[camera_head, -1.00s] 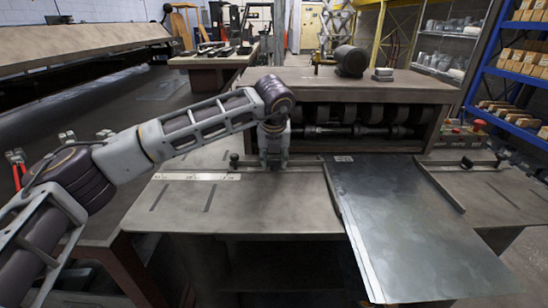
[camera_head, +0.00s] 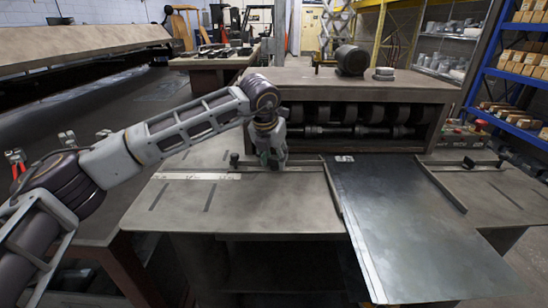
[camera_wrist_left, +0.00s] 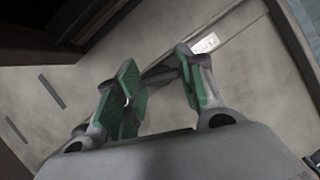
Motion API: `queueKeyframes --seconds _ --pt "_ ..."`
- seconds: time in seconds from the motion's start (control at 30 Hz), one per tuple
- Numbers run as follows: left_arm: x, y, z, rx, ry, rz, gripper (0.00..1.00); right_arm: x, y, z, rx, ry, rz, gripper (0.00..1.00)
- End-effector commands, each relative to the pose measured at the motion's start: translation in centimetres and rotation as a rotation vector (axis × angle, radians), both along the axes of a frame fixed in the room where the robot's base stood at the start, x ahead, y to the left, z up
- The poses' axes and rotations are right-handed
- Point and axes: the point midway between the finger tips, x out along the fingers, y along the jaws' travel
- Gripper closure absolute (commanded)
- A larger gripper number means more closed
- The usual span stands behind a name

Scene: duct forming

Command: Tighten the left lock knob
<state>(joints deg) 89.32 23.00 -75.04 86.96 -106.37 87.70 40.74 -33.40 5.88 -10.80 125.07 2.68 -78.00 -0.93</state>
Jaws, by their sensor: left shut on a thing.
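My left gripper (camera_head: 273,162) is down at the left guide rail (camera_head: 305,168) on the machine's table, in front of the roller opening. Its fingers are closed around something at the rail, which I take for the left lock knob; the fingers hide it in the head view. A small dark knob (camera_head: 234,160) stands free to the left of the gripper. My right gripper is not in view.
A dark sheet (camera_head: 410,220) lies on the table between the side guides, its front end past the table edge. Another dark knob (camera_head: 467,163) stands on the right. The roller housing (camera_head: 365,90) rises close behind the gripper. The front left of the table (camera_head: 250,205) is clear.

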Motion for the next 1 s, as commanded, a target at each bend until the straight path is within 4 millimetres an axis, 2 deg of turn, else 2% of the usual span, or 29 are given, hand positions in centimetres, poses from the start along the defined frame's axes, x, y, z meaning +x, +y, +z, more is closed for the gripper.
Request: queueKeyframes --seconds 0.4,0.43,0.57,0.6,1.0 --pt "-0.03 0.02 -0.08 0.001 0.001 -0.026 0.85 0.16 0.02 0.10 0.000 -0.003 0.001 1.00" --pt "-0.03 0.01 -0.08 0.001 0.001 -0.026 0.58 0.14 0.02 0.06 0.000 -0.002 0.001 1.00" --pt "-0.03 0.01 -0.07 0.001 0.001 -0.026 0.42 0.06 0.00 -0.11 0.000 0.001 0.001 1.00" --pt "-0.02 0.01 -0.05 0.001 0.000 -0.026 0.39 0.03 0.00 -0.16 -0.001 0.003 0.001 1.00" --pt "-0.08 0.03 0.20 0.000 -0.001 -0.025 0.39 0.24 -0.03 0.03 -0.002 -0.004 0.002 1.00"
